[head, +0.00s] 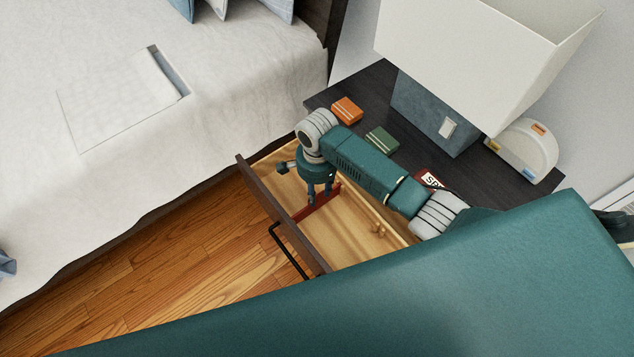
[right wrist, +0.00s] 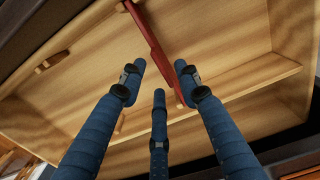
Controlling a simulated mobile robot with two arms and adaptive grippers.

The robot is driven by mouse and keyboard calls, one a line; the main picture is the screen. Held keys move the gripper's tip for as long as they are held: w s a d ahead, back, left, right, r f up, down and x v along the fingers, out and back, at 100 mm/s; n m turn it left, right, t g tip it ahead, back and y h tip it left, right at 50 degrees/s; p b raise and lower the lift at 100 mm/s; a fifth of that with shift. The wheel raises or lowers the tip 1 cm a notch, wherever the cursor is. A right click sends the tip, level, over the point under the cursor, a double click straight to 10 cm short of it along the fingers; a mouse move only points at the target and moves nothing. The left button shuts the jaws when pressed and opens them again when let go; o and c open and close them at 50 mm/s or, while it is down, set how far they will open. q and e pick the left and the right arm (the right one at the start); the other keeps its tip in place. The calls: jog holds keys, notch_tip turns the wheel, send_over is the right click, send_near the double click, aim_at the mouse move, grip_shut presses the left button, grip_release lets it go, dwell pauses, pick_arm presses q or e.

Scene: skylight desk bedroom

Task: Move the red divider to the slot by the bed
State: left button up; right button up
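The red divider (head: 325,202) stands across the inside of the open wooden drawer (head: 352,238), partly hidden by my right gripper (head: 320,192). In the right wrist view the red divider (right wrist: 155,40) runs from the top edge down behind the right fingertip. My right gripper (right wrist: 160,78) points down into the drawer over the divider. Its fingers are spread, with a gap between them, and I see no clear grip on the divider. Small wooden slot pegs (head: 378,229) show on the drawer's right part. The bed (head: 200,110) lies left of the drawer. My left gripper is out of view.
The dark nightstand top (head: 352,78) holds an orange box (head: 347,110), a green box (head: 382,140), a dark red box (head: 430,179), a lamp (head: 425,110) and a white rounded object (head: 528,150). The drawer's dark front (head: 268,200) has a black handle (head: 288,252). Wood floor is clear.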

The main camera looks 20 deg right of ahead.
aim_at(317, 201)
jog(key=shift+r, duration=2.35)
